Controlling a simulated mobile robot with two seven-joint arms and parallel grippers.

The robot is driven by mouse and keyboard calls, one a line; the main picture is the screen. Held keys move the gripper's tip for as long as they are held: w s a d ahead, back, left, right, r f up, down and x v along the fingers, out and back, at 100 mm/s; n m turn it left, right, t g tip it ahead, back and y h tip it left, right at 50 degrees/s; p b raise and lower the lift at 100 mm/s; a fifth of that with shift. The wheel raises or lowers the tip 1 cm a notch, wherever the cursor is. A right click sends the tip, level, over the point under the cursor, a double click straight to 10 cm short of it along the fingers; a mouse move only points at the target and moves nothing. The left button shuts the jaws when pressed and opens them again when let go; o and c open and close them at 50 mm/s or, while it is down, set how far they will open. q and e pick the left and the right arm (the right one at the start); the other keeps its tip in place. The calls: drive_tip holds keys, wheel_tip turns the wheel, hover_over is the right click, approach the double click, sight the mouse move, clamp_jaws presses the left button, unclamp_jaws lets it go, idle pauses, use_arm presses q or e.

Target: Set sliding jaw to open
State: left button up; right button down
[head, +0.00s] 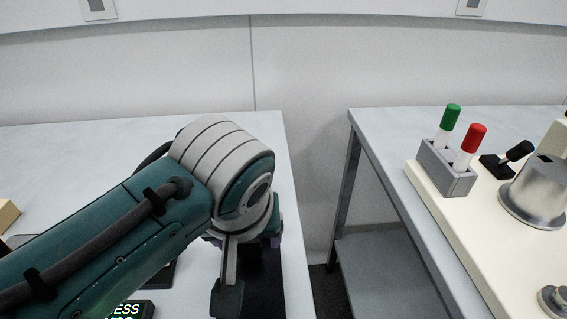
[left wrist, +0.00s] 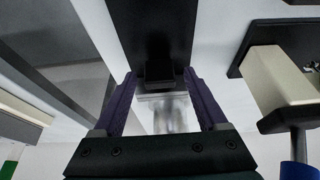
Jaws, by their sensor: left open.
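My left gripper (head: 244,243) reaches down over the left table in the head view, and my own wrist hides most of it. In the left wrist view its two purple fingers (left wrist: 160,76) stand apart. A dark block (left wrist: 159,73) shows between the fingertips, at the end of a long black plate (left wrist: 150,28); it may be the sliding jaw. I cannot tell whether the fingers touch it. The black plate also shows in the head view (head: 266,287), partly behind my gripper. The jaw's setting cannot be read. My right gripper is not in view.
A beige block on a black base (left wrist: 275,78) stands beside the plate. A black label (head: 133,310) lies near the table's front. Across a gap, the right table (head: 385,125) bears a cream board (head: 445,215) with a grey pen holder (head: 447,168) and a metal cylinder (head: 537,188).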

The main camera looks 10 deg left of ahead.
use_arm(q)
drive_tip(key=shift+w+f, duration=0.1)
drive_tip(key=shift+c, duration=0.2)
clamp_jaws()
idle(0.5)
idle(0.7)
